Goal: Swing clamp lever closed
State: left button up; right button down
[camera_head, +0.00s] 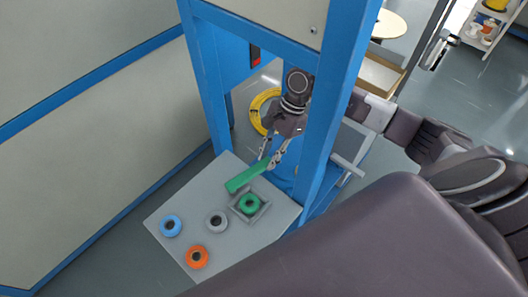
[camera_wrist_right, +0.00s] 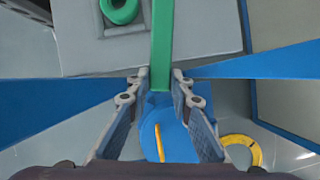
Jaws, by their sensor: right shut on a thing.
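The clamp lever is a green bar (camera_head: 245,177) that lies slanted above the grey plate in the head view. In the right wrist view the green bar (camera_wrist_right: 162,38) runs straight up from between the fingertips. My right gripper (camera_head: 270,160) reaches down through the blue frame and is shut on the bar's far end. In the wrist view the fingertips of my right gripper (camera_wrist_right: 161,76) sit on both sides of it. A green ring (camera_head: 250,204) sits in a square grey holder beside the bar, and also shows in the wrist view (camera_wrist_right: 121,10). My left gripper is not in view.
Blue (camera_head: 171,226), grey (camera_head: 216,221) and orange (camera_head: 196,257) rings stand on the grey plate (camera_head: 263,229). Blue frame posts (camera_head: 331,108) rise close around my right arm. A yellow cable coil (camera_head: 257,108) lies behind the gripper.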

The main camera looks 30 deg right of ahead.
jog(key=shift+s+m+t, duration=0.5)
jog(key=shift+s+m, duration=0.7)
jog(key=shift+s, duration=0.05)
jog(key=c, duration=1.7)
grip_release()
jog(key=v, duration=1.2)
jog(key=shift+d, duration=0.1)
